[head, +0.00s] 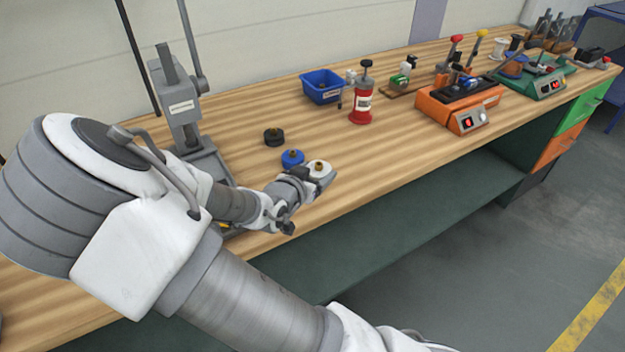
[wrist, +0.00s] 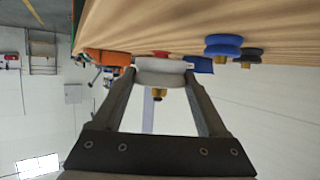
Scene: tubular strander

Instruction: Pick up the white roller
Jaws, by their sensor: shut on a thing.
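The white roller (head: 319,167), with a small brass hub, is between the fingers of my gripper (head: 314,177) near the front edge of the bench. In the wrist view, which is upside down, the white roller (wrist: 163,71) sits between the two fingertips (wrist: 160,78). My gripper is shut on it, a finger at each side. I cannot tell how far the roller is from the bench top. A blue roller (head: 292,158) stands just left of it, and a black roller (head: 273,137) stands farther back. Both also show in the wrist view, blue (wrist: 223,44) and black (wrist: 248,54).
A grey press stand (head: 180,105) rises at the left, close to my arm. A blue bin (head: 322,88), a red hand-press (head: 361,102) and an orange machine (head: 458,104) stand farther along the wooden bench. The bench top right of my gripper is clear.

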